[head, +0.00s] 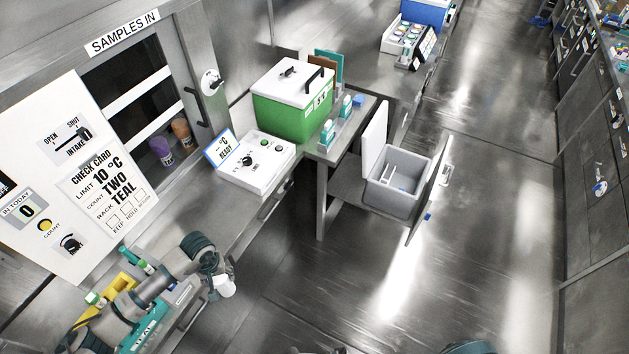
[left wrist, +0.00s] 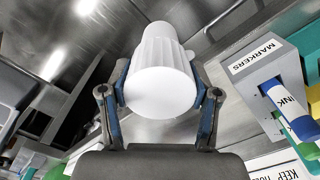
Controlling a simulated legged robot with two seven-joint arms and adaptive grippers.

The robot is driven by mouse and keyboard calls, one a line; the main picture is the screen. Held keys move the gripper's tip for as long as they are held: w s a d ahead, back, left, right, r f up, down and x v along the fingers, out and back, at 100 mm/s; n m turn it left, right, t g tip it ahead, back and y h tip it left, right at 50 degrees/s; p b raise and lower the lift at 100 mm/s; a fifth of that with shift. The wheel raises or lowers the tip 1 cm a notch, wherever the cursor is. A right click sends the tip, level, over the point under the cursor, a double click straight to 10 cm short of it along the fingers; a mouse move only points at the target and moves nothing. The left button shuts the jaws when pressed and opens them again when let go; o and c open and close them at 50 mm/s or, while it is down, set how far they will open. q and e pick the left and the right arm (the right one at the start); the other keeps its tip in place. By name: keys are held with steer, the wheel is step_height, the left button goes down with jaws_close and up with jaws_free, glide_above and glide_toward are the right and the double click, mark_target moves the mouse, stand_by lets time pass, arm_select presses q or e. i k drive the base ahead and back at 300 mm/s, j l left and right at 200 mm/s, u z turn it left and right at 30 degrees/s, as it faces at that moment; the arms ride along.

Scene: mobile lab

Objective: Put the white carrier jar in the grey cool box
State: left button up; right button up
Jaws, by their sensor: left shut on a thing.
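The white carrier jar (left wrist: 163,75) is ribbed. My left gripper (left wrist: 160,98) is shut on it, one finger on each side. In the head view the jar (head: 225,287) is a small white shape at the end of my left arm, at the lower left, and my left gripper (head: 217,278) is partly hidden behind the wrist. The grey cool box (head: 397,190) stands open right of centre, well away from the jar, with its pale lid (head: 375,126) upright at its left. Some white dividers or bars show inside it. My right gripper is not in view.
A green box with a white lid (head: 291,100) and a white control panel (head: 257,163) stand on the bench between jar and cool box. An upright grey panel (head: 430,187) borders the cool box's right side. A markers holder (left wrist: 262,70) is close right of the jar. The floor ahead is clear.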

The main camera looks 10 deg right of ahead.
mark_target(404, 183)
steer(key=i+l+z, duration=0.1)
steer(key=l+z, duration=0.3)
steer(key=i+l+z, duration=0.15)
steer(key=z, duration=0.25)
steer(key=i+l+z, duration=0.15)
steer(key=i+l, duration=0.45)
steer(key=i+l+z, duration=0.1)
steer(key=i+l, duration=0.4)
steer(key=i+l+z, duration=0.15)
steer(key=i+l, duration=0.3)
steer(key=i, duration=0.3)
